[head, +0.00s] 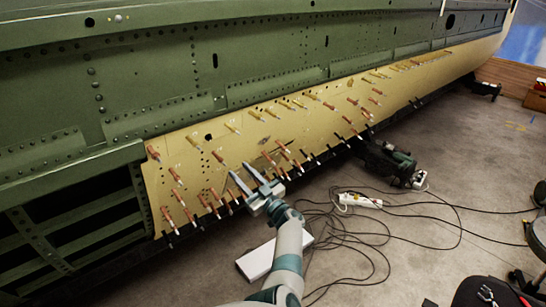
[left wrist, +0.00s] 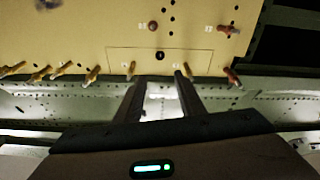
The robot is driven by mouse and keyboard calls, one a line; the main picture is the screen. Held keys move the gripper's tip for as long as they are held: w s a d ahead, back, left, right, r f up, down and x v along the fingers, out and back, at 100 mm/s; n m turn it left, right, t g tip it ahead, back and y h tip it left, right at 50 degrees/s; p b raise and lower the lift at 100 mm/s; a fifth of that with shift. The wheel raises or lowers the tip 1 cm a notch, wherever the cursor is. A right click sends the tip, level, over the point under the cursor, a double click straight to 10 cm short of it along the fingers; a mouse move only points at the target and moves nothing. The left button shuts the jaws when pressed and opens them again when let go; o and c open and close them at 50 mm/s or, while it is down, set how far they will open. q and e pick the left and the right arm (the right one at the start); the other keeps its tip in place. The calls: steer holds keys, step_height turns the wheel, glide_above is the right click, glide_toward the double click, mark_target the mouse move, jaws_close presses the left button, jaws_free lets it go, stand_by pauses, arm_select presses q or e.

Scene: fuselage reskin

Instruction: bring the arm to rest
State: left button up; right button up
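My left gripper (head: 243,177) reaches up from the bottom of the head view to the lower edge of the yellow skin panel (head: 205,158). Its two fingers are apart with nothing between them. In the left wrist view the two dark fingers (left wrist: 158,88) also stand apart, pointing at the lower edge of the yellow panel (left wrist: 120,30). Small copper and brass-coloured pins stick out of the panel around them. I cannot tell whether a finger touches a pin. My right gripper is not in view.
Green fuselage structure (head: 150,75) rises above the panel. A white box (head: 262,258) lies on the floor beside my arm. Black cables (head: 350,235), a power strip (head: 360,200) and a dark green machine (head: 388,162) are on the floor. Floor at the right is partly clear.

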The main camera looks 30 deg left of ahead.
arm_select(q)
steer(key=s+d+f+m+t+h, duration=0.2)
steer(key=d+f+m+t+h, duration=0.15)
steer(key=f, duration=0.65)
steer(key=s+d+f+m+t+h, duration=0.1)
steer(key=d+f+m+t+h, duration=0.1)
steer(key=d+f+m+h, duration=0.5)
steer(key=s+d+f+m+t+h, duration=0.2)
steer(key=f+t, duration=0.1)
steer(key=f, duration=0.9)
steer(key=s+d+f+m+g+h, duration=0.2)
steer(key=s+d+f+h, duration=0.15)
steer(key=s+f, duration=0.55)
steer(key=s+d+f+m+g+h, duration=0.2)
steer(key=s+d+f+g, duration=0.15)
steer(key=s+f, duration=0.55)
steer(key=s+d+f+g, duration=0.1)
steer(key=s+f, duration=0.5)
steer(key=s, duration=0.7)
steer(key=s+d+f+m+g+h, duration=0.1)
steer(key=s+f+g, duration=0.3)
steer(key=s, duration=1)
steer(key=s+d+f+m+g+h, duration=0.1)
steer(key=s+d+f+g, duration=0.1)
steer(key=s+f, duration=0.6)
steer(key=s+g, duration=0.1)
steer(key=s, duration=0.5)
